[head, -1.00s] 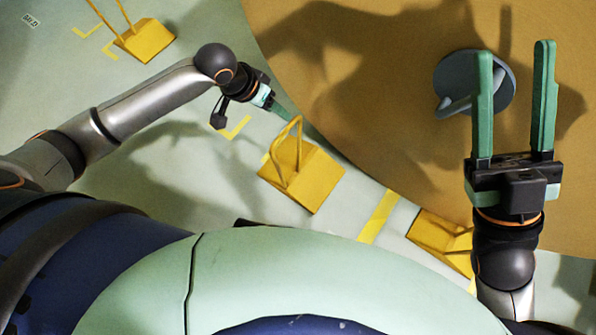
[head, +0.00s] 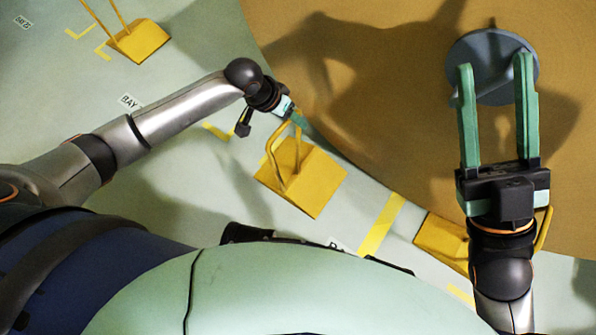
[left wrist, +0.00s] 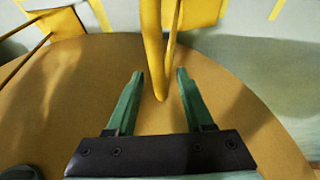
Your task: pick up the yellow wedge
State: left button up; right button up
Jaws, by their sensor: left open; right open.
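The yellow wedge (head: 303,180) lies on the floor against the brown roll, with an upright looped handle. My left gripper (head: 299,119) is at the top of that handle in the head view, its fingers partly hidden. In the left wrist view my left gripper (left wrist: 160,78) is open, and the handle (left wrist: 153,50) shows between its fingers; I cannot tell whether they touch. The wedge body (left wrist: 200,12) shows at the top. My right gripper (head: 494,65) is open and empty, in front of the grey disc in the head view.
The large brown kraft roll (head: 390,110) fills the right side, with a grey round disc (head: 505,85) on its face. Other yellow wedges stand at upper left (head: 140,42) and lower right (head: 438,240). Pale floor with yellow markings lies between.

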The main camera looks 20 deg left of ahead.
pick_arm(q)
jog(key=shift+r, duration=0.1)
grip_shut()
dwell(1.2)
jog(key=shift+w+r, duration=0.1)
jog(key=shift+r, duration=0.05)
